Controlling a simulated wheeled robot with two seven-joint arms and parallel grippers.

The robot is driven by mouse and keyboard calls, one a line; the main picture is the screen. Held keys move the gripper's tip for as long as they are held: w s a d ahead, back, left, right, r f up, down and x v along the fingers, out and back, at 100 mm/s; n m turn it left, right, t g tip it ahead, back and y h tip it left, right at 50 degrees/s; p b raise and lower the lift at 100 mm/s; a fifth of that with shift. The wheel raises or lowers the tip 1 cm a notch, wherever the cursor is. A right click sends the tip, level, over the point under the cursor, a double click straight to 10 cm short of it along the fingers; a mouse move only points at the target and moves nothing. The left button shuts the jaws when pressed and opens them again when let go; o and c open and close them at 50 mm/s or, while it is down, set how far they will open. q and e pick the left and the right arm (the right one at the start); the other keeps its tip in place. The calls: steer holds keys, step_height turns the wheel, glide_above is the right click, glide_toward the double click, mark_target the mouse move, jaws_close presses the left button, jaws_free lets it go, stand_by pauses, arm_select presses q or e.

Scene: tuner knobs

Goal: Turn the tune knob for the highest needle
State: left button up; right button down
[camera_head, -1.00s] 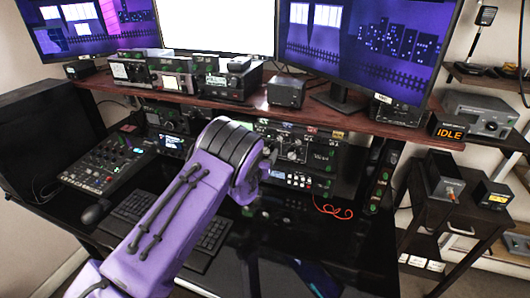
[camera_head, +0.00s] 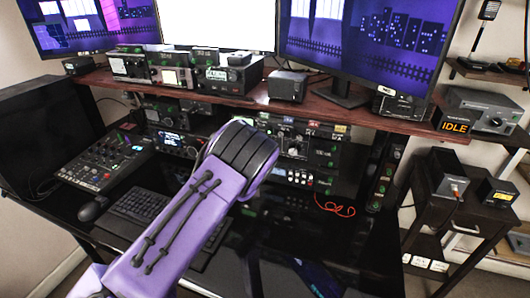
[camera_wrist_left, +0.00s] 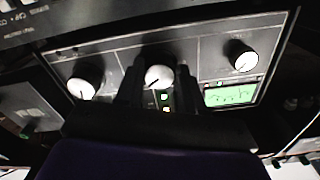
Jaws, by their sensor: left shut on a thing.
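In the left wrist view, a dark tuner panel (camera_wrist_left: 205,52) carries three white-faced knobs in a row. My left gripper (camera_wrist_left: 158,72) has one finger on each side of the middle knob (camera_wrist_left: 159,78) and is shut on it. The left knob (camera_wrist_left: 81,89) and the right knob (camera_wrist_left: 242,61) stand clear of the fingers. A green lit meter (camera_wrist_left: 230,95) sits below the right knob; its needle is too small to read. Knob labels are not legible. In the head view, my purple left arm hides the gripper and the held knob. My right gripper is not in view.
A wooden shelf (camera_head: 228,97) with radio boxes and monitors overhangs the panel. A mixer (camera_head: 103,160) and keyboard (camera_head: 138,205) lie on the desk to the left. A box reading IDLE (camera_head: 454,127) stands at the right. A red cable (camera_head: 335,207) lies right of the arm.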

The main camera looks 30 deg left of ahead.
arm_select(q)
steer(key=o, duration=1)
steer(key=shift+o, duration=0.2)
steer(key=b+v, duration=0.2)
steer(key=v, duration=0.8)
steer(key=shift+s, duration=0.3)
steer(key=shift+d, duration=0.15)
